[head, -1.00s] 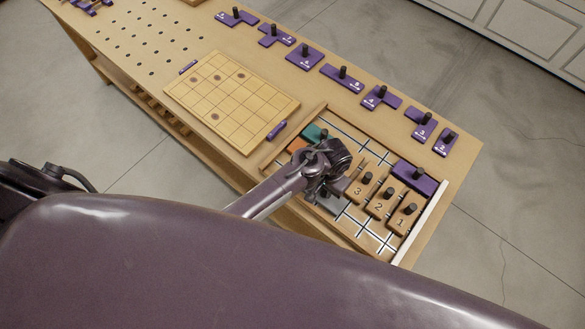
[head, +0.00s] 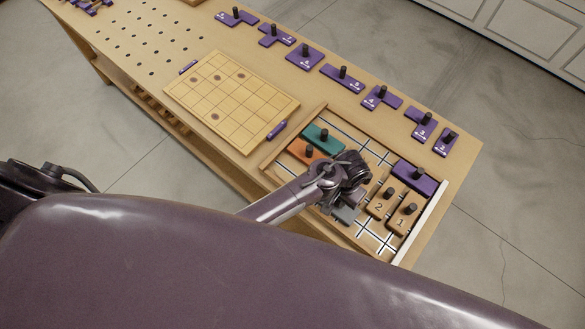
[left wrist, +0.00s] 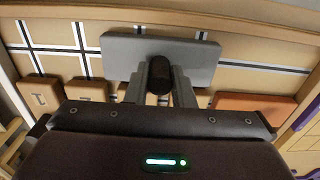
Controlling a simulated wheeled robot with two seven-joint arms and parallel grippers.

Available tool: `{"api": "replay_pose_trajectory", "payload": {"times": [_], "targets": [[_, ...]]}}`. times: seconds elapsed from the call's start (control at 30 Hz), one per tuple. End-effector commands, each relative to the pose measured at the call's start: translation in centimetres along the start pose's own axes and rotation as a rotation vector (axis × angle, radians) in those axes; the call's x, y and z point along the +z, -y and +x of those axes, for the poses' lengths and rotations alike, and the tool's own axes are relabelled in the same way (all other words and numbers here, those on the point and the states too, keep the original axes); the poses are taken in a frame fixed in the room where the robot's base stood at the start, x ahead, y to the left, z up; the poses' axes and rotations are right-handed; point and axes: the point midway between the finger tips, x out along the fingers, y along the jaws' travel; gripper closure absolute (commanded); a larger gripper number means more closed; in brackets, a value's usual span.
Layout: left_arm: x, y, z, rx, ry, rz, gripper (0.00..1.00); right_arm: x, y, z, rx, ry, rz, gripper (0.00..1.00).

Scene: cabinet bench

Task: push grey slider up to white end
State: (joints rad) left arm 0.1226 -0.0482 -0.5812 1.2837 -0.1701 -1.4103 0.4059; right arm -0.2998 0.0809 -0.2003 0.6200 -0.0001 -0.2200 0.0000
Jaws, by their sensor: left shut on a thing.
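The grey slider (head: 346,214) lies in the framed wooden tray on the bench, mostly hidden by my left gripper (head: 349,188) in the head view. In the left wrist view the grey slider (left wrist: 193,50) is a flat block with a black knob (left wrist: 160,75). My left gripper (left wrist: 160,85) is shut on that knob, one finger on each side. The white end (head: 425,223) is a pale strip along the tray's right side in the head view. A stretch of lined tray floor lies between slider and strip. My right gripper is out of view.
The tray also holds teal (head: 322,136), orange (head: 303,151) and purple (head: 416,178) sliders. Wooden tiles 2 (head: 380,203) and 1 (head: 402,218) stand beside the slider's lane; tile 3 is hidden by the gripper. Several purple pieces line the bench's back edge.

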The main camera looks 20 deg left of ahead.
Motion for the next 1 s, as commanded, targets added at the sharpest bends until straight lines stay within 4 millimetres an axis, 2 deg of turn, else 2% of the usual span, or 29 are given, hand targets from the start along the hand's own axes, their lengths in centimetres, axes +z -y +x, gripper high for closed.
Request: {"api": "replay_pose_trajectory", "payload": {"times": [1.0], "targets": [[0.0, -6.6, 0.1, 0.001, 0.001, 0.001, 0.91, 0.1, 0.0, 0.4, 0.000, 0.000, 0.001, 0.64]]}}
